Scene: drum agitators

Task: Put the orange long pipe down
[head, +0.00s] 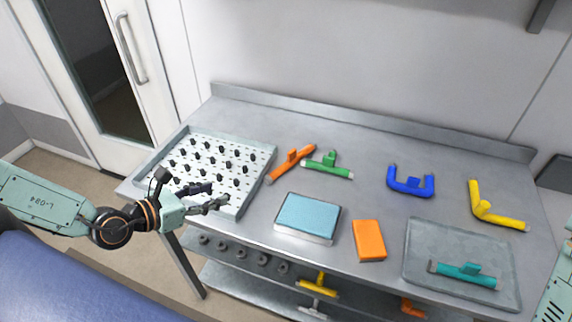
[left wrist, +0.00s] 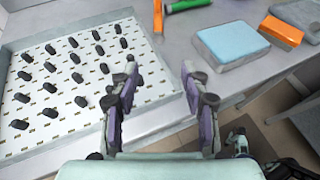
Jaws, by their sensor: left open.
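The orange long pipe (head: 291,164), with a short stub on its side, lies on the metal table just right of the pegged tray, beside the green pipe (head: 328,166). In the left wrist view only part of the orange pipe (left wrist: 158,15) shows at the top edge. My left gripper (head: 218,195) is open and empty at the front right of the pegged tray, apart from the pipe. It also shows in the left wrist view (left wrist: 160,80) with its fingers spread. My right gripper is not in view; only part of my right arm shows at the right edge.
The pegged tray (head: 258,179) holds several black pegs. A blue-topped box (head: 308,217), an orange block (head: 369,240), a blue pipe (head: 410,184) and a yellow pipe (head: 486,211) lie on the table. A grey tray (head: 428,240) holds a teal pipe (head: 465,274). A lower shelf holds more pipes.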

